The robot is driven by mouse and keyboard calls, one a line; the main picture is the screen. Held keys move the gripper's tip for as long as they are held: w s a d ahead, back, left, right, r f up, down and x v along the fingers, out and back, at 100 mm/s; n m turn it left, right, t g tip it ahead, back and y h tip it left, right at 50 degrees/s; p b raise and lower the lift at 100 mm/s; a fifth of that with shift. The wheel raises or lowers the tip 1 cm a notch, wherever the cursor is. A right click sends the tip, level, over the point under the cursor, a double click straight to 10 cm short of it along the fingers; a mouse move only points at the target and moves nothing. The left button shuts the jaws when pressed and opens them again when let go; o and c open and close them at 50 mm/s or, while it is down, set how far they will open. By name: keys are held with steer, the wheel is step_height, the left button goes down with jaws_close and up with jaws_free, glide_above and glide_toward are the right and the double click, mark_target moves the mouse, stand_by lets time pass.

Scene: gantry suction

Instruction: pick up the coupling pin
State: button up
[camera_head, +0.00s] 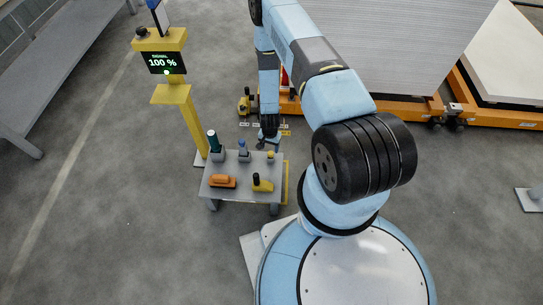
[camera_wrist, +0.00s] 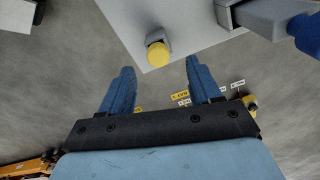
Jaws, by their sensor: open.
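A small grey table (camera_head: 240,197) holds several items. At its far right corner a yellow round-topped piece (camera_head: 270,155) stands in a grey holder; it looks like the coupling pin, but I cannot be sure. In the wrist view the yellow top (camera_wrist: 157,54) shows ahead, roughly centred between my fingers and apart from them. My gripper (camera_head: 268,143) is just beyond the table's far right edge, near that piece. In the wrist view my gripper (camera_wrist: 160,74) has its two blue fingers spread, with nothing between them.
On the table are a dark green cylinder (camera_head: 212,140), a blue piece (camera_head: 242,146) in a holder, an orange block (camera_head: 222,181) and a yellow-and-black item (camera_head: 262,183). A yellow post with a screen (camera_head: 163,62) stands left. An orange cart (camera_head: 400,107) with stacked sheets is behind.

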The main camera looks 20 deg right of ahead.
mark_target(271, 153)
steer(key=shift+s+d+f, duration=0.1)
steer(key=shift+f, duration=1.3)
steer(key=shift+d+f, duration=0.1)
steer(key=shift+f, duration=1.25)
steer(key=shift+c, duration=0.4)
steer(key=c, duration=1.1)
